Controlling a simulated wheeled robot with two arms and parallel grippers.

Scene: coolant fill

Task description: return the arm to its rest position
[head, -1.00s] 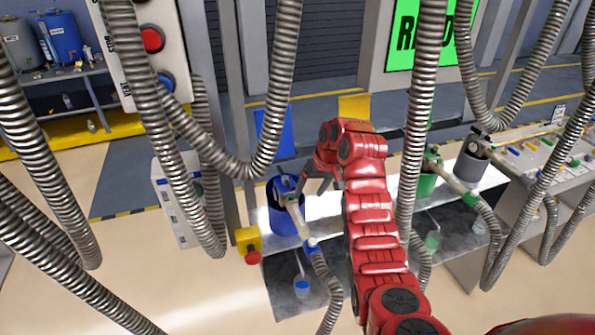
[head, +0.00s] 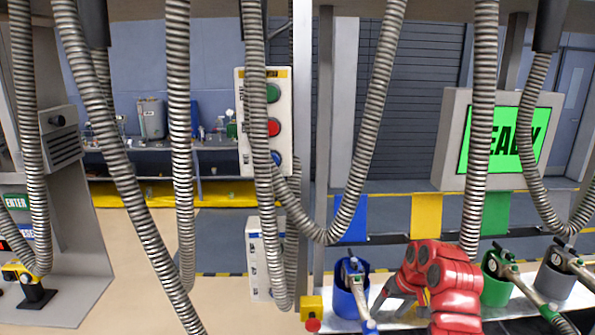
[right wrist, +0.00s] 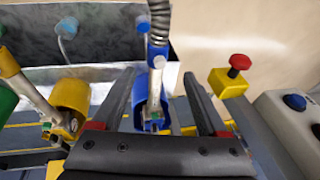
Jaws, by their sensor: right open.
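My right arm's red links show at the lower right of the head view. Its right gripper (head: 392,303) points left, just right of the blue holder (head: 347,300). A nozzle with a pale barrel (head: 357,289) stands in that holder. In the right wrist view, the gripper (right wrist: 157,78) is open with nothing gripped. Its two dark fingers are spread, and the blue holder (right wrist: 141,101) with its nozzle shows in the gap, beyond the fingers as far as I can tell. My left gripper is not in view.
Green (head: 494,291) and grey (head: 555,282) holders with nozzles stand right of my arm; a yellow holder (right wrist: 72,96) shows in the wrist view. Several ribbed hoses (head: 180,130) hang across the view. A yellow box with a red button (head: 312,309) is left of the blue holder.

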